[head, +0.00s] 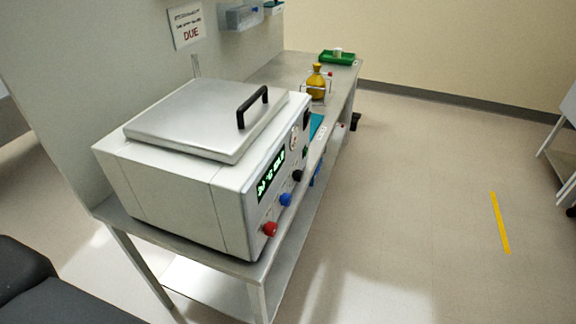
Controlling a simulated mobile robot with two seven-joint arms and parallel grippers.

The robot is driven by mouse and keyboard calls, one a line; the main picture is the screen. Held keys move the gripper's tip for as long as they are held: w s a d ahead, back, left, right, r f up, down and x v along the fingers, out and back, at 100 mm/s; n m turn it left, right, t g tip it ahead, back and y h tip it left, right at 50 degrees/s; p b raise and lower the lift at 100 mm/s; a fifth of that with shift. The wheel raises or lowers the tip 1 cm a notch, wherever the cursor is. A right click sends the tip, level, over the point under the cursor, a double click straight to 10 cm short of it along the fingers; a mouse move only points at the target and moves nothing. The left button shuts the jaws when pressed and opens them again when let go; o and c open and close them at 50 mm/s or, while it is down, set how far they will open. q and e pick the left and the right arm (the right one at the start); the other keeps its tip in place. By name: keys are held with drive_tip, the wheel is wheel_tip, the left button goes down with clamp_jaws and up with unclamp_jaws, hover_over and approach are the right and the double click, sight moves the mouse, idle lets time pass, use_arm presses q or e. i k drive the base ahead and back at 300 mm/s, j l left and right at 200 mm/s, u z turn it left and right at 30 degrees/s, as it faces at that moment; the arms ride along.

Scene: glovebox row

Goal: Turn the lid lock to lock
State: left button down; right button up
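A white and steel benchtop device (180,190) stands on the near end of a metal table. Its flat steel lid (190,115) lies down on top, with a black handle (252,107) near its right edge. The front panel faces right and is seen at a steep angle. It carries a lit green display (270,172), a red knob (270,229), a blue knob (285,199), a black knob (297,175) and a round dial (294,138). I cannot tell which control is the lid lock, or its setting. Neither gripper is in view.
The metal table (268,73) runs back along a grey partition. Farther along it are a yellow flask (316,82) in a wire stand and a green tray (337,58). A sign (187,24) reading DUE hangs on the partition. The floor right of the table is open, with a yellow strip (500,222).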

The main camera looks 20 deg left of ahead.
sight(270, 229)
drive_tip(key=i+l+u, duration=0.15)
drive_tip(key=u, duration=1.35)
drive_tip(key=l+u, duration=1.15)
drive_tip(key=l, duration=0.15)
drive_tip(key=k+l+u, duration=0.2)
drive_tip(key=l, duration=0.15)
drive_tip(key=k+l, duration=0.1)
drive_tip(key=l, duration=0.35)
drive_tip(key=k+l+u, duration=0.1)
drive_tip(key=l, duration=0.3)
drive_tip(key=k+l, duration=0.15)
drive_tip(key=l, duration=0.3)
drive_tip(key=k+l, duration=0.1)
drive_tip(key=l, duration=0.3)
drive_tip(key=u, duration=0.05)
